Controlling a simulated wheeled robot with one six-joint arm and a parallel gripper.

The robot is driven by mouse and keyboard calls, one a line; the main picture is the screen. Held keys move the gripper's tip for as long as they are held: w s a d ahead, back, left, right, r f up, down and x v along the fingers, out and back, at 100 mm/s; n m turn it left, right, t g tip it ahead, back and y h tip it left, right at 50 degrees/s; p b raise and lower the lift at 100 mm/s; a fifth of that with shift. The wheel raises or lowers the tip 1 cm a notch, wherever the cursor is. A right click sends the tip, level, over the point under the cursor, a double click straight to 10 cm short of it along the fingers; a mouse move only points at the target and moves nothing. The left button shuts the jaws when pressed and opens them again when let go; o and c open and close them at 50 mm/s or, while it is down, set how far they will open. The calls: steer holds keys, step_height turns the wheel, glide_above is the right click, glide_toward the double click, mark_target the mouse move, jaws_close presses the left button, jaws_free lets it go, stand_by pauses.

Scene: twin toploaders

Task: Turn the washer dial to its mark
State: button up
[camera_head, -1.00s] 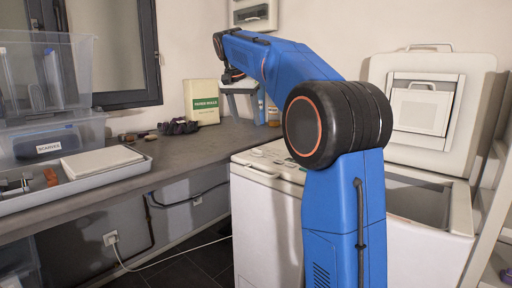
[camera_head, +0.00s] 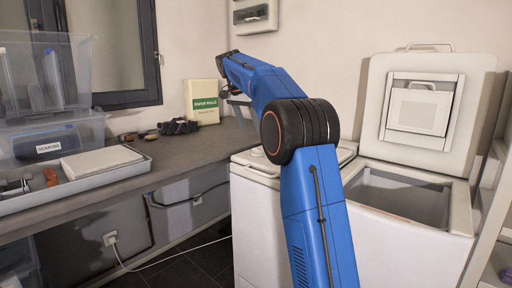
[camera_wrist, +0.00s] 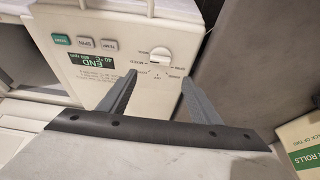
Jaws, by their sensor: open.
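The washer dial (camera_wrist: 160,53) is a small white knob on the light control panel (camera_wrist: 95,75), which appears upside down in the wrist view. Small printed marks surround it; its pointer and target mark are too small to tell. My gripper (camera_wrist: 158,77) is open and empty, its two grey fingers apart just below the dial in that view, with no visible contact.
A second toploader (camera_head: 415,235) stands to the right with its lid (camera_head: 430,110) raised. A grey worktop (camera_head: 170,165) at left holds clear bins (camera_head: 50,140), a tray and a paper rolls pack (camera_head: 202,103). The pack also shows in the wrist view (camera_wrist: 300,145).

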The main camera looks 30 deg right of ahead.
mark_target(256, 149)
steer(key=x, duration=1.1)
steer(key=shift+a, duration=0.1)
steer(key=c, duration=1)
